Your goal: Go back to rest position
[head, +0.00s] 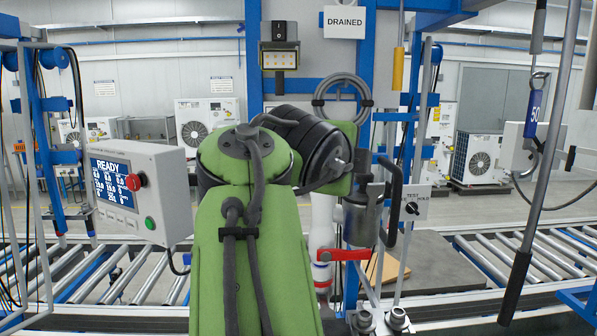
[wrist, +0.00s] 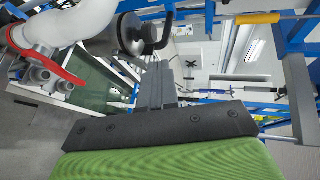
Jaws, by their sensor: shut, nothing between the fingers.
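My gripper (wrist: 157,85) shows in the wrist view as dark grey fingers beyond a dark plate, shut and empty. In the head view my green arm rises up the middle and bends right at its black joint; I cannot make out the fingers there. A white pipe (head: 322,225) with a red lever (head: 343,254) stands just right of my arm. In the wrist view the white pipe (wrist: 75,20) and red lever (wrist: 42,62) are at the upper left. A grey cylinder with a black handle (head: 391,212) is beside the pipe; it also shows in the wrist view (wrist: 133,35).
A control panel (head: 140,192) reading READY is at left. A TEST switch box (head: 411,203) is right of the handle. A DRAINED sign (head: 345,22) and lamp (head: 279,57) hang above. A dark hanging rod (head: 540,170) is at right. Roller conveyors (head: 500,262) run behind.

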